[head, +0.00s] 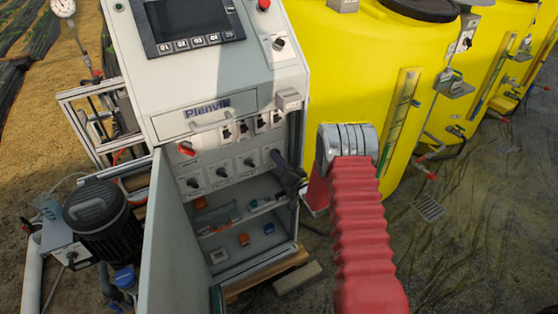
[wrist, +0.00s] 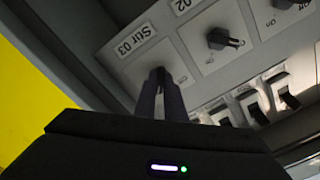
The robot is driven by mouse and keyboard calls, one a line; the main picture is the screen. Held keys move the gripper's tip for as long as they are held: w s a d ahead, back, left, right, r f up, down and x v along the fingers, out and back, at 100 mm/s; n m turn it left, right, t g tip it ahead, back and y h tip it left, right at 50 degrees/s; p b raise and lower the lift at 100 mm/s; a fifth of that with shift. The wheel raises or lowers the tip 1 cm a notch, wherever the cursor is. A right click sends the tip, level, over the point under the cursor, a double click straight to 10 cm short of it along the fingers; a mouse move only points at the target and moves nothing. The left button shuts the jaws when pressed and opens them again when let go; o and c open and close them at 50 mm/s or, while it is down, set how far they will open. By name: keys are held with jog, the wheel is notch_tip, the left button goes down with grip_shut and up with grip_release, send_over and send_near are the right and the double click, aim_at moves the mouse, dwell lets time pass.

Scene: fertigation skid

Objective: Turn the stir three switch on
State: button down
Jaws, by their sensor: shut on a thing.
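The plate labelled Stir 03 (wrist: 140,52) is in the wrist view, at the upper left of the panel. My gripper (wrist: 160,80) is in front of this plate, its two dark fingers close together and shut on the stir three switch. The fingers hide the switch's knob, so I cannot read its position. In the head view my gripper (head: 276,157) reaches into the open cabinet from the right, at the right end of the lower switch row.
The neighbouring 02 switch (wrist: 222,40) is close beside my fingers. Several rocker switches (wrist: 255,105) line the adjoining panel. The cabinet door (head: 168,240) hangs open at left. A yellow tank (head: 335,70) stands close at right.

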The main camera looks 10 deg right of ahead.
jog(key=shift+d+m, duration=0.1)
jog(key=shift+m, duration=0.2)
jog(key=c, duration=1.8)
grip_release()
jog(key=shift+c, duration=0.2)
jog(key=v, duration=1.3)
jog(key=shift+s, duration=0.35)
jog(key=shift+f, duration=0.1)
